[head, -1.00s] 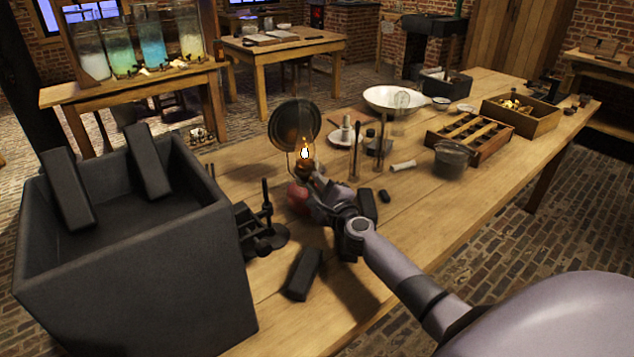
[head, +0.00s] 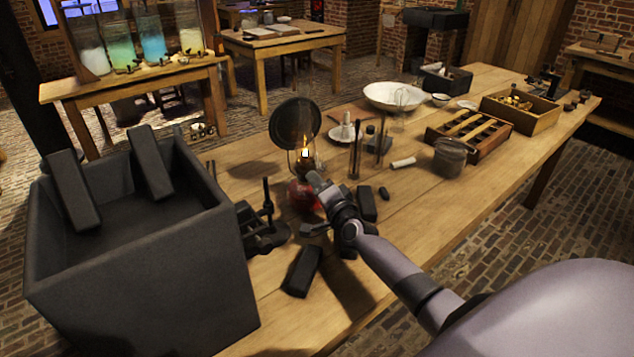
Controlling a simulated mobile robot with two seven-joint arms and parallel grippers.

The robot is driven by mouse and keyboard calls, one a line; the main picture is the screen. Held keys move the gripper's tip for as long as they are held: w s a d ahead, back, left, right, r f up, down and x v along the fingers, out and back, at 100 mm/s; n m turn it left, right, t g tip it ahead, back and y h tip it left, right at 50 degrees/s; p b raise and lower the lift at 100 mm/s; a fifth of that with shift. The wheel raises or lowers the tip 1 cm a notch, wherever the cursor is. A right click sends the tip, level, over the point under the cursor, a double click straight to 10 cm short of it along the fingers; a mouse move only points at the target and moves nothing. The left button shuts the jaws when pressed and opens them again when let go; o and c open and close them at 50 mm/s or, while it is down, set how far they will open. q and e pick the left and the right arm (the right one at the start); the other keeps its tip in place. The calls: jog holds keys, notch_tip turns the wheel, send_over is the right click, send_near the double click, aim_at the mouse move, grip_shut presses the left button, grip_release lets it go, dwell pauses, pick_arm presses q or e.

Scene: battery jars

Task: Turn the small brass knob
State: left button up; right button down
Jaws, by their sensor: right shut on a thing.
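An oil lamp (head: 301,196) with a red base, a glass chimney and a round dark reflector (head: 295,122) stands on the wooden table. A small flame (head: 305,153) burns inside the chimney. My right gripper (head: 316,186) is at the lamp's right side, just below the flame, and is shut at the burner. The small brass knob cannot be made out; the fingers hide the place they hold. My left gripper is not in view.
A big dark open box (head: 140,275) fills the left front. Dark blocks (head: 302,271) and a dark stand (head: 265,233) are near the gripper. Thin upright rods (head: 355,155) stand right of the lamp. A wooden rack (head: 465,150) is farther right. The table's right front is clear.

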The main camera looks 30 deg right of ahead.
jog(key=shift+n, duration=1.3)
jog(key=shift+f+n, duration=0.1)
jog(key=shift+n, duration=0.2)
jog(key=c, duration=1)
grip_release()
jog(key=s, duration=0.2)
jog(key=s+p, duration=0.1)
jog(key=s, duration=0.1)
jog(key=s+a+p, duration=0.1)
jog(key=s, duration=0.2)
jog(key=shift+s, duration=0.1)
